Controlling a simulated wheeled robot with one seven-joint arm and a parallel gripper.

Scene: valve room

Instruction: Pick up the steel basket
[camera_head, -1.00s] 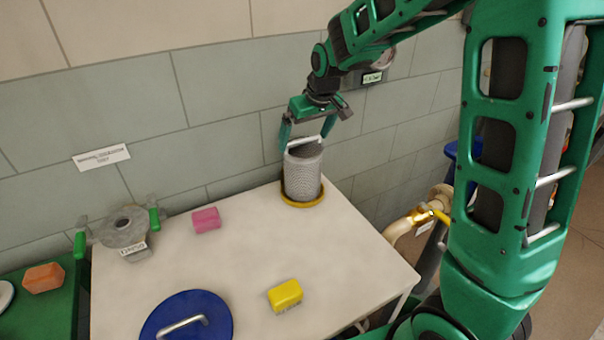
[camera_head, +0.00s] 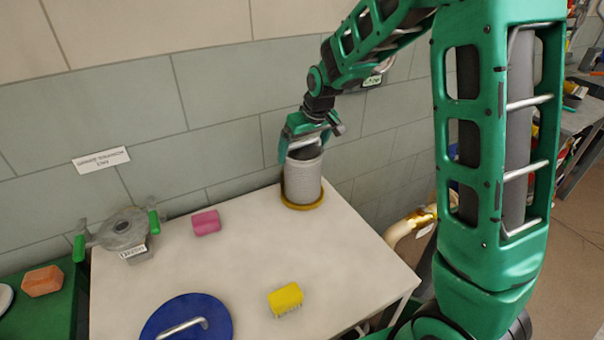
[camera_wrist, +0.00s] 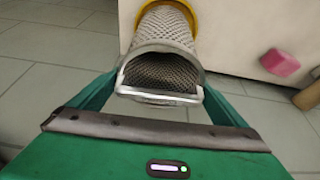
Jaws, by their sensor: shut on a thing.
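The steel basket (camera_head: 304,180) is a grey mesh cylinder standing upright at the table's far right corner, in a yellow ring (camera_head: 302,206). My gripper (camera_head: 304,150) is above the basket and shut on its top handle. In the wrist view the basket (camera_wrist: 166,48) lies straight ahead, with its pale bar handle (camera_wrist: 160,96) between my green fingers. The basket's base still sits in the yellow ring, which also shows in the wrist view (camera_wrist: 168,4).
The cream table (camera_head: 240,250) also bears a pink block (camera_head: 206,222), a yellow block (camera_head: 285,299), a blue lid with a handle (camera_head: 187,318) and a grey fitting with green handles (camera_head: 124,232). A tiled wall (camera_head: 220,90) stands close behind. A brass-ended pipe (camera_head: 410,226) is to the right.

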